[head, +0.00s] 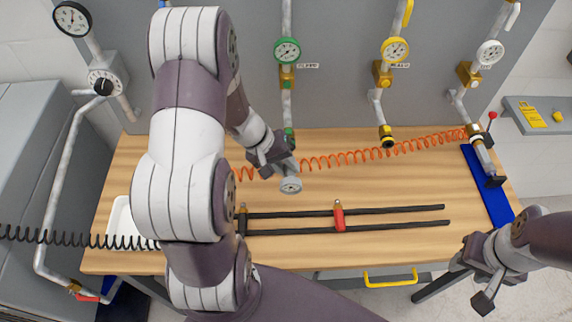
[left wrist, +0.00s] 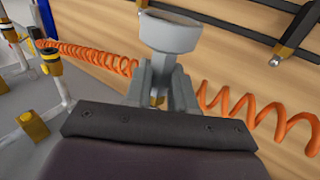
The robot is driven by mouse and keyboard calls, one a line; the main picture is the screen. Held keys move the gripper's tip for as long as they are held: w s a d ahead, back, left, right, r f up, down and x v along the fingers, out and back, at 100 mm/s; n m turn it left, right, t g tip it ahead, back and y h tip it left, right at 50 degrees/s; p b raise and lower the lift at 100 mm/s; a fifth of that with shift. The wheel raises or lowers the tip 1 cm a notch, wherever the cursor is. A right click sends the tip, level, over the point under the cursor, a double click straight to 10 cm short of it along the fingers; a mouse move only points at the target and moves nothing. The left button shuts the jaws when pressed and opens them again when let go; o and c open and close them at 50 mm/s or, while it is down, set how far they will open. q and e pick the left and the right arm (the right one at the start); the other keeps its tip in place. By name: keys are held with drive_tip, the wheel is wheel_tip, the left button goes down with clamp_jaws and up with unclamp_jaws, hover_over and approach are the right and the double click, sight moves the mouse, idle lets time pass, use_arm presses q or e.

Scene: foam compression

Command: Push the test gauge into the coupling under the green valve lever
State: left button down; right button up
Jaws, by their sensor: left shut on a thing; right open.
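The test gauge (head: 291,185) is a small grey round dial. It is held in my left gripper (head: 274,158), which is shut on it above the table. In the left wrist view the grey gauge (left wrist: 168,32) stands out past my left gripper's fingers (left wrist: 160,92), with a little brass between them. The coupling with a green end (head: 289,133) is at the bottom of the pipe with the green gauge (head: 287,50), just behind my left gripper and apart from the test gauge. No green lever is clearly visible. My right gripper (head: 474,276) is open and empty at the lower right.
A wooden table (head: 370,190) carries two black rails with a red clamp (head: 339,217). An orange coiled hose (head: 350,157) crosses behind the test gauge. Yellow (head: 394,50) and white (head: 490,53) gauges stand on pipes to the right. A white tray (head: 121,225) is at left.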

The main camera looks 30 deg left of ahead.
use_arm(q)
drive_tip(key=shift+d, duration=0.1)
idle(0.4)
drive_tip(key=shift+w, duration=0.25)
idle(0.4)
drive_tip(key=shift+w+a, duration=0.3)
drive_tip(key=shift+w+a, duration=0.15)
drive_tip(key=shift+w, duration=0.05)
idle(0.4)
